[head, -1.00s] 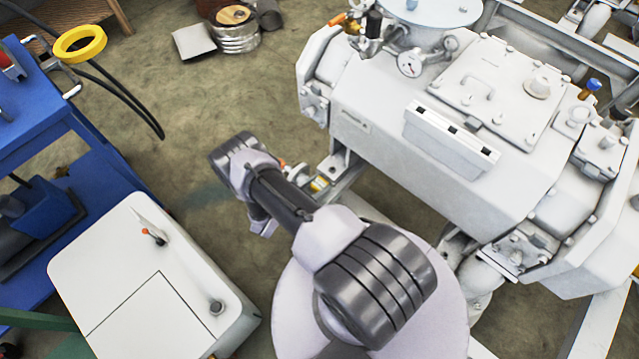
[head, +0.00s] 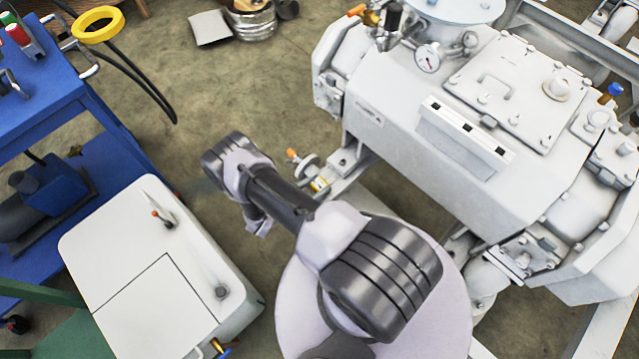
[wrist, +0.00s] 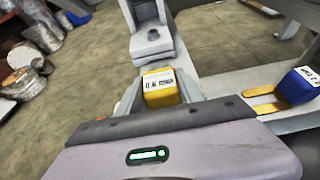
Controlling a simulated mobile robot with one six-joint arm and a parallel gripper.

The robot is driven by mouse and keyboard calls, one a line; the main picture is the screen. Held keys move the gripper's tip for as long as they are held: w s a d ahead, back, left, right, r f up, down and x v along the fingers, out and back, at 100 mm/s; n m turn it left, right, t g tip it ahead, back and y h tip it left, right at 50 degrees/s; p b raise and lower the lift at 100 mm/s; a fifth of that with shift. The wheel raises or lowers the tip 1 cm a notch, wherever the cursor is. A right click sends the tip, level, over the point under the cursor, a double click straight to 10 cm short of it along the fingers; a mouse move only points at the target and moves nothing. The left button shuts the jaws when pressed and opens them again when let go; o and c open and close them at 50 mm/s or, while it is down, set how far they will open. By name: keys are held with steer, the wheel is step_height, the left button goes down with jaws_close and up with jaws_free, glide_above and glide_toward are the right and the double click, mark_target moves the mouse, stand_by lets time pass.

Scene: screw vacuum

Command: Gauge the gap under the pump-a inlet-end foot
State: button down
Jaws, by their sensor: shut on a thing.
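In the wrist view my gripper (wrist: 161,92) is shut on a yellow gauge block (wrist: 161,86) with a white label reading 0.6. A grey foot or bracket (wrist: 150,42) stands just beyond the block on a pale frame rail (wrist: 215,80). I cannot tell whether the gauge's tip is in a gap there; the tip is hidden. In the head view the grey pump (head: 440,130) is at the upper right.
A blue labelled block (wrist: 300,86) with yellow prongs is on the right of the wrist view. An orange-tipped valve (head: 303,162) sits close to my arm. A white cabinet (head: 150,250) and blue cart (head: 75,110) stand left.

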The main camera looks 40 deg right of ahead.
steer(key=shift+r+p, duration=1.9)
steer(key=shift+r, duration=0.6)
